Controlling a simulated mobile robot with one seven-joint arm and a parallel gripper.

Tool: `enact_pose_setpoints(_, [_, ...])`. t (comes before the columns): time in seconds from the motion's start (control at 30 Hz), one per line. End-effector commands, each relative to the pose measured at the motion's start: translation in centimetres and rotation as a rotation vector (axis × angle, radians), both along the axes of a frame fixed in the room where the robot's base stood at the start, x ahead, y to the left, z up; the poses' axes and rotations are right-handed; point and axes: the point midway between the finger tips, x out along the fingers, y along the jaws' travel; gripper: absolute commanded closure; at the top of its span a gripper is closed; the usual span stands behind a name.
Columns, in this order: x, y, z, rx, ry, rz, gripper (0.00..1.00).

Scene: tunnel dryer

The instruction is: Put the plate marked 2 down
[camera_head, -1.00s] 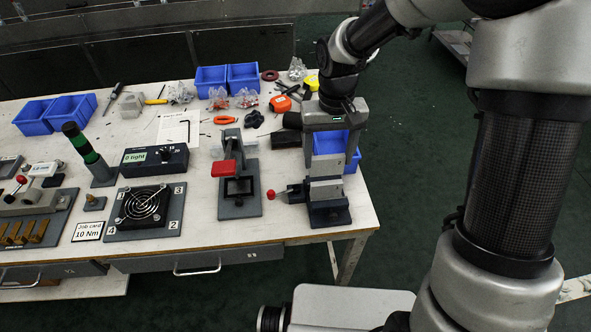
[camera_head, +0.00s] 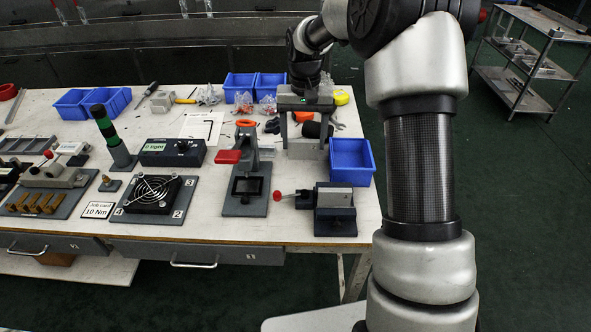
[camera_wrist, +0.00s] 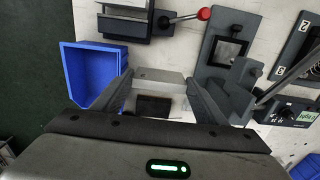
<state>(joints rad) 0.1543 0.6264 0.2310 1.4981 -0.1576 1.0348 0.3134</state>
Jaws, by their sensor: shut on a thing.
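My gripper (camera_head: 305,136) is over the back right of the workbench, its fingers pointing down. It is shut on a light grey plate (camera_head: 305,149), which shows below and between the fingers. In the wrist view the plate (camera_wrist: 158,76) spans between the two fingertips (camera_wrist: 160,92). No number can be read on it. I cannot tell whether its lower edge touches the bench.
A blue bin (camera_head: 351,160) stands close to the right of the plate. A vise (camera_head: 335,213) with a red knob is in front, and a red-handled clamp fixture (camera_head: 246,185) is to the left. Loose tools and the dark roll (camera_head: 318,130) lie behind.

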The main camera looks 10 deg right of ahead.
Motion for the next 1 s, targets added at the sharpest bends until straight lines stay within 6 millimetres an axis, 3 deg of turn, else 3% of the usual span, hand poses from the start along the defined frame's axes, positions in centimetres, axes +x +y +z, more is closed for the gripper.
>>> enact_pose_setpoints(0.1, [-0.1,0.0,-2.4,0.001,0.002,0.0,0.62])
enact_pose_setpoints(0.33, [-0.1,0.1,-4.8,0.0,0.001,0.002,0.62])
enact_pose_setpoints(0.53, [-0.1,0.1,-8.0,0.001,0.001,0.001,0.62])
enact_pose_setpoints(0.97, [0.0,0.1,-8.8,0.001,0.0,0.002,0.62])
enact_pose_setpoints(1.0, [-0.1,0.1,-8.7,0.001,0.0,0.002,0.27])
